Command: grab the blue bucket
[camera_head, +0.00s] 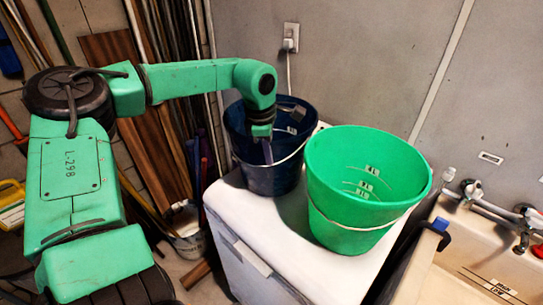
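The dark blue bucket (284,180) stands upright on the back left of a white-topped appliance. Its thin pale handle hangs across its near side. My green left arm comes in from the left, and its wrist points down over the bucket. My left gripper (266,152) is at the bucket's near left side, overlapping the rim area in the head view. Its fingers are small and dark against the bucket, so I cannot tell whether they are open, shut or touching it. My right gripper is not in view.
A larger green bucket (340,205) stands right of the blue one, close to it, on the white appliance top (290,262). A sink (470,265) with taps is at the right. A wall outlet (291,38) with a cord is behind. Boards and poles lean at the left.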

